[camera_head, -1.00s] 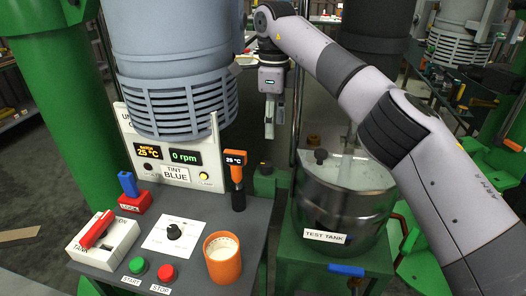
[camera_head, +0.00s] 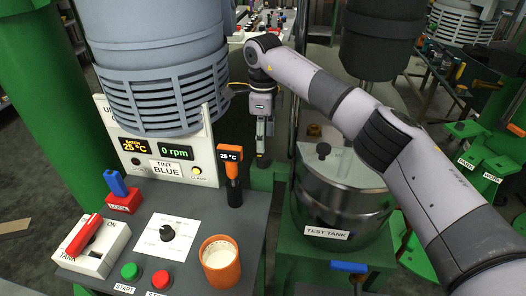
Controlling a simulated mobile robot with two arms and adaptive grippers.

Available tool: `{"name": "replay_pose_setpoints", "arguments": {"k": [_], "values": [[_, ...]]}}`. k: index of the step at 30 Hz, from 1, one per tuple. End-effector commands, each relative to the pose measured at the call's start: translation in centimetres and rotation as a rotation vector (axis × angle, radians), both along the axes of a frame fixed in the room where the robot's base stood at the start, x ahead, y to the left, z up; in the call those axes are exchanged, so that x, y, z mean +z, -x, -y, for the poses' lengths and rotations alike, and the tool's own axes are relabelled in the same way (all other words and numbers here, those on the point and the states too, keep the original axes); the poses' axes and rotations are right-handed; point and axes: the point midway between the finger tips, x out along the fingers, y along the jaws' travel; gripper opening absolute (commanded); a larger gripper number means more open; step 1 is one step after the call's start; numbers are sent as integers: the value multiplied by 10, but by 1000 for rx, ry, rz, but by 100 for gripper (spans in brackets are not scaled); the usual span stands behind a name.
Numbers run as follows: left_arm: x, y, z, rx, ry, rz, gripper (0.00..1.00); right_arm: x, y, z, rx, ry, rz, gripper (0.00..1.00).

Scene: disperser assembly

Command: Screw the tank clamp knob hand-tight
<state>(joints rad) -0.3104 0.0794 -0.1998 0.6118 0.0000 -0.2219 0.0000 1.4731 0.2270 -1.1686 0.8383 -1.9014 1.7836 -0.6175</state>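The steel test tank (camera_head: 345,212) stands on a green stand right of the control panel, its label facing me. A small dark knob (camera_head: 323,150) stands on its lid, and a brownish knob (camera_head: 313,130) shows behind it. A blue handle (camera_head: 348,267) is on the front of the stand below the tank. I cannot tell which of these is the clamp knob. My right gripper (camera_head: 262,158) points down left of the tank, apart from it, just right of the orange-topped thermometer. It looks empty; its finger gap is unclear. My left gripper is out of view.
The thermometer (camera_head: 231,175) stands upright at the panel's right edge. The grey disperser housing hangs above.

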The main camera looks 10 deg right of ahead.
Motion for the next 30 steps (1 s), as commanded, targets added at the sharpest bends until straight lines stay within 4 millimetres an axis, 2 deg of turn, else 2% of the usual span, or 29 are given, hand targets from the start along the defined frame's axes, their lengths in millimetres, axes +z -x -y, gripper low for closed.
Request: {"name": "replay_pose_setpoints", "arguments": {"k": [3,6,12,22,30], "values": [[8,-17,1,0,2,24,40,-23,1,0,0,0,-3,52],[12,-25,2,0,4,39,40,-40,1,0,0,0,-2,52],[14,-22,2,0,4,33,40,-59,0,0,1,0,0,52],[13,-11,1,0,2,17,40,-63,0,0,1,0,1,52],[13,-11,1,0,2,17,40,-63,0,0,1,0,1,34]]}}
